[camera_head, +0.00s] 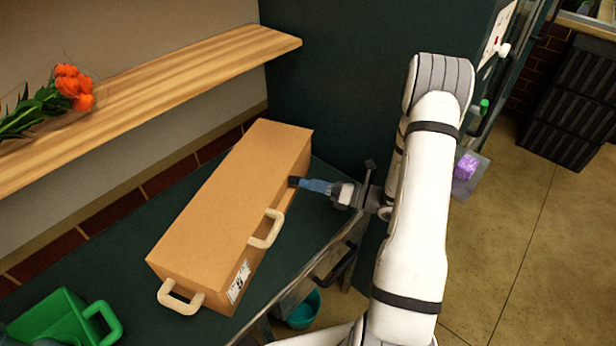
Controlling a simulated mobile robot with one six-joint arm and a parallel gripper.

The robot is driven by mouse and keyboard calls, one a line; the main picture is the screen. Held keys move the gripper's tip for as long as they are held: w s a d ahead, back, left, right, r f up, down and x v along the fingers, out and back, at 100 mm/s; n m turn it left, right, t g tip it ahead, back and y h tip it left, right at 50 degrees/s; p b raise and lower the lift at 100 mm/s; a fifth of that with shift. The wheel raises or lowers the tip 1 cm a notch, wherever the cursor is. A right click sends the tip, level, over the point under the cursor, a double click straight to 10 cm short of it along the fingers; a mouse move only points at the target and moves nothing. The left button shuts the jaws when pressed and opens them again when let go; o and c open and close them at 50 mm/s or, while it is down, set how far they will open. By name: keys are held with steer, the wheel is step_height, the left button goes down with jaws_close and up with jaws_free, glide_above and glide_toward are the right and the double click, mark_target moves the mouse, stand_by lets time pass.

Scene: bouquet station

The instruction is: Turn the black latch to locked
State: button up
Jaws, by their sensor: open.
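My gripper (295,182) reaches left from the white arm over the dark green table. Its blue fingers end in a dark tip close to the right side of the long cardboard box; I cannot tell whether they touch. It is open, and I see nothing held in it. No black latch can be clearly made out. A black handle-like part (338,263) shows on the table's front side, below and apart from my gripper; I cannot tell whether it is the latch, or whether it is locked. My arm hides part of the dark cabinet behind.
The cardboard box (225,205) with pale handles fills much of the table (130,222). A green container (60,322) stands at lower left. Orange flowers lie on the wooden shelf (180,95). A teal bucket (304,309) stands below. Black crates (572,105) stand right; floor there is open.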

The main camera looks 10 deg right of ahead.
steer(key=shift+x, duration=1.4)
steer(key=shift+d, duration=0.1)
steer(key=shift+c, duration=0.5)
steer(key=c, duration=0.9)
